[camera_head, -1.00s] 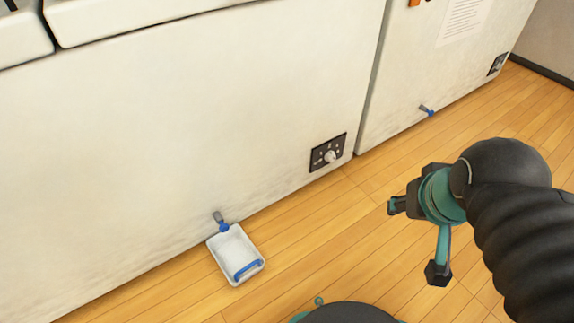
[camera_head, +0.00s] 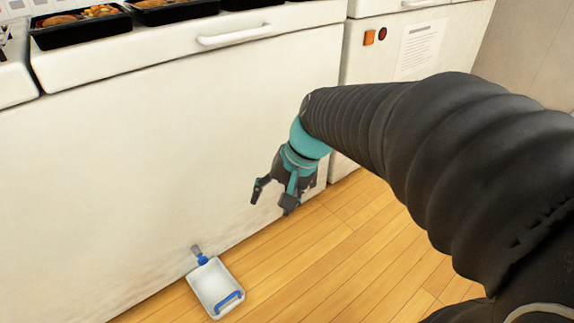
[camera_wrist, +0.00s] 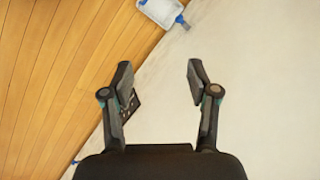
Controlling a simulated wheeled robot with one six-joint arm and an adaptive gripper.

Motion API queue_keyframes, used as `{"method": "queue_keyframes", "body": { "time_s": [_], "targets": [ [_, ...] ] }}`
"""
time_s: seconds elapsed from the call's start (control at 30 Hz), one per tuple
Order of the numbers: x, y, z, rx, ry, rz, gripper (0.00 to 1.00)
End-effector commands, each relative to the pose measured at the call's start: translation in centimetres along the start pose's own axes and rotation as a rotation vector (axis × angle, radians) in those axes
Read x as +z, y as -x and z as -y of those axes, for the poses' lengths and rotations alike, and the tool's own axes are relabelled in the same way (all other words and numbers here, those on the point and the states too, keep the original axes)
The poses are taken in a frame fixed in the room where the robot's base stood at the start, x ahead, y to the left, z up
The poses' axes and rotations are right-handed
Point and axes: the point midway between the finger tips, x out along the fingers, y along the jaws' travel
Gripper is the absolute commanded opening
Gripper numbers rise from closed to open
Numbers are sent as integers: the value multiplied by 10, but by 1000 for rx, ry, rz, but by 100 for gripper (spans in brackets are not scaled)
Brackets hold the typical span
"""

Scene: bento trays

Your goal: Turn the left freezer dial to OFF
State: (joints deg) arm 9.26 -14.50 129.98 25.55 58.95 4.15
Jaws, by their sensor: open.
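The left white freezer (camera_head: 120,150) fills the left and middle of the head view. Its dark dial panel, low near the right edge, is mostly hidden behind my gripper (camera_head: 274,198) there. In the wrist view, a piece of the dark panel (camera_wrist: 134,108) shows beside and behind the left finger. The knob and its setting cannot be made out. My gripper (camera_wrist: 160,72) is open and empty, its fingers apart in front of the freezer's lower front. I cannot tell whether it touches the freezer.
A white tray (camera_head: 194,287) with a blue handle lies on the wooden floor under a blue drain valve (camera_head: 203,260). The right freezer (camera_head: 360,70) has an orange switch and a paper notice. Black bento trays (camera_head: 82,37) stand on top. Floor at right is clear.

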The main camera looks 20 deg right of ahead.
Motion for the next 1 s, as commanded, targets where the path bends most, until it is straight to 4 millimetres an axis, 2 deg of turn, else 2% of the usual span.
{"method": "queue_keyframes", "body": {
  "time_s": [0.3, 0.53, 0.77, 1.0],
  "targets": [
    [-83, -42, 17, -207, -383, 208, 60],
    [-151, -78, 10, -376, -661, 330, 60],
    [-220, -120, -17, -562, -936, 428, 60],
    [-287, -171, -71, -775, -1219, 502, 60]
  ]
}}
